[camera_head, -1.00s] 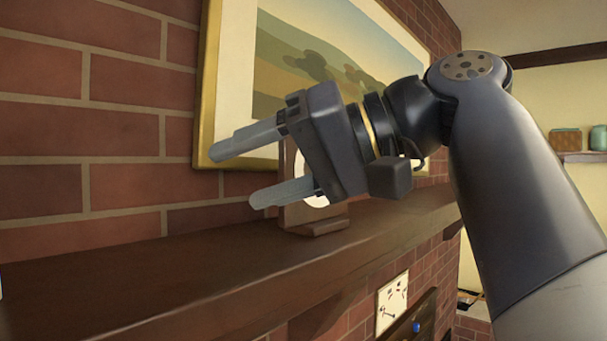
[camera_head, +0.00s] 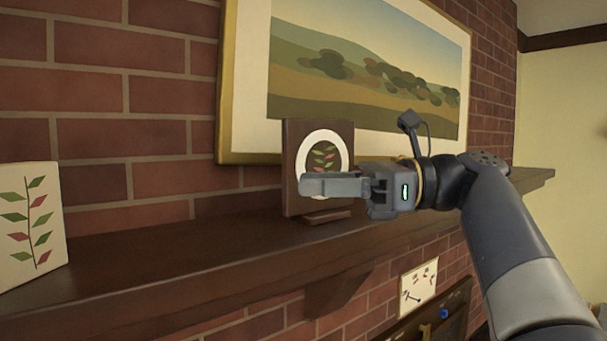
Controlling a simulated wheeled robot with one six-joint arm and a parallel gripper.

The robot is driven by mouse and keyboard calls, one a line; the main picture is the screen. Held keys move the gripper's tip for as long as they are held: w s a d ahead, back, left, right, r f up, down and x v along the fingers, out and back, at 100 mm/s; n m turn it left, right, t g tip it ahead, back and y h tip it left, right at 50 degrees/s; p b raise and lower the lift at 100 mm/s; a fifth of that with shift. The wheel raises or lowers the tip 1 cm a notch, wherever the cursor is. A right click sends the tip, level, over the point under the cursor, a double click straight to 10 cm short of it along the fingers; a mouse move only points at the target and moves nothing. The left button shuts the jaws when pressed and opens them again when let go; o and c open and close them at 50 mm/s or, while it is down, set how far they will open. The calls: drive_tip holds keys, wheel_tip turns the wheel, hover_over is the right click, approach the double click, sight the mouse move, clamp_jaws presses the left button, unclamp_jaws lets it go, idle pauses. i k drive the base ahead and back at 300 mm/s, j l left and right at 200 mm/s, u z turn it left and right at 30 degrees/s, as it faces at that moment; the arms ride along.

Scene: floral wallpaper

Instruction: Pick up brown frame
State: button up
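The brown frame (camera_head: 292,165) stands upright on the dark wooden mantel shelf, on a small brown foot. It has a round white mat around a picture of red and green leaves. My gripper (camera_head: 305,186) is in front of the frame's lower half and hides part of it. Its fingers point left and line up in this view, so the gap between them does not show. I cannot tell whether the fingers touch the frame.
The mantel shelf (camera_head: 150,259) runs along a brick wall. A white leaf-patterned panel (camera_head: 30,222) stands on it at the far left. A large gold-framed landscape painting (camera_head: 228,100) is behind the brown frame. The shelf between panel and frame is clear.

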sight(314, 145)
drive_tip(key=i+l+u, duration=0.1)
drive_tip(key=l+u, duration=0.25)
drive_tip(key=i+l+u, duration=0.1)
drive_tip(key=l+u, duration=0.65)
drive_tip(key=i+l, duration=0.15)
drive_tip(key=l, duration=0.25)
drive_tip(key=i+l+u, duration=0.1)
drive_tip(key=l, duration=0.25)
drive_tip(key=i+l, duration=0.1)
drive_tip(key=l, duration=0.3)
drive_tip(key=i+l+u, duration=0.1)
drive_tip(key=l, duration=0.3)
